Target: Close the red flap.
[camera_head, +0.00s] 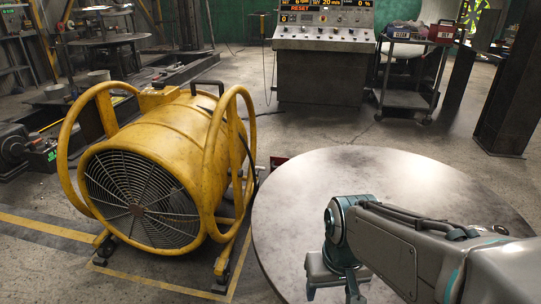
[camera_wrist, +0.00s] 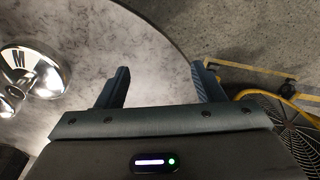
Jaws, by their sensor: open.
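I cannot make out a red flap for certain. A small dark red piece (camera_head: 279,161) shows low between the yellow fan and the round metal table, partly hidden by the table's edge. A red box (camera_head: 441,33) sits on the cart at the back right; whether it has a flap is too small to tell. My gripper (camera_head: 333,288) is over the round table in the head view, far from both red things. In the wrist view my gripper (camera_wrist: 162,82) has its two fingers wide apart with nothing between them.
The round metal table (camera_head: 300,200) fills the lower right. A large yellow drum fan (camera_head: 165,150) stands left of it. A control console (camera_head: 322,60) and a cart (camera_head: 405,98) stand behind. Shiny metal parts (camera_wrist: 35,65) show at the wrist view's left. Floor between table and console is clear.

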